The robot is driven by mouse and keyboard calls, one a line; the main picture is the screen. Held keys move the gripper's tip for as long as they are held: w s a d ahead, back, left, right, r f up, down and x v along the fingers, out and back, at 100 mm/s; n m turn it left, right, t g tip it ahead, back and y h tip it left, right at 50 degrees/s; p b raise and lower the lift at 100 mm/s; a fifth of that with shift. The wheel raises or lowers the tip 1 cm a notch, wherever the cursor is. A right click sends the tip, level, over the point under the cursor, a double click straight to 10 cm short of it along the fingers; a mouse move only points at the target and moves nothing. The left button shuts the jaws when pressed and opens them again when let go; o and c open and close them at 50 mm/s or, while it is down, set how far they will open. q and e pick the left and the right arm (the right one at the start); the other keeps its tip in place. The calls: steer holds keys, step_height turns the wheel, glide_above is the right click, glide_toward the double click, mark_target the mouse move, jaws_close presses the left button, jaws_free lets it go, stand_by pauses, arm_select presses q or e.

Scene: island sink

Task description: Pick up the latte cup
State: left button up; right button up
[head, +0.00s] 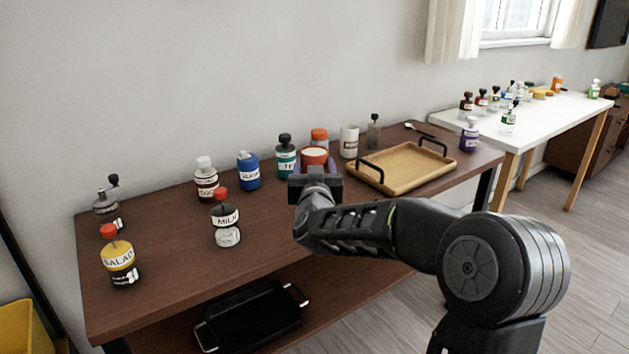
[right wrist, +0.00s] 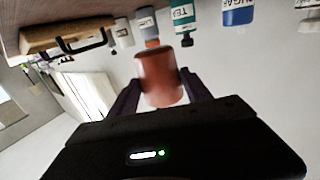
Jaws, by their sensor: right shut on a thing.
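The latte cup (head: 315,155) is a terracotta-coloured cup with a pale top, upright near the back of the brown table. It also shows in the right wrist view (right wrist: 161,76), where the picture is upside down. My right gripper (head: 315,166) is shut on the cup, with one dark finger on each side of it. In the wrist view the cup appears held clear above the tabletop. The gripper body hides the cup's lower part in the head view. My left gripper is not in view.
A wooden tray (head: 381,181) with black handles lies right of the cup. A teal bottle (head: 286,160), an orange-capped bottle (head: 319,137) and a white container (head: 349,142) stand close by. A milk bottle (head: 226,225) stands front left. The table's front middle is clear.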

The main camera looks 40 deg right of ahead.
steer(key=shift+r, duration=0.9)
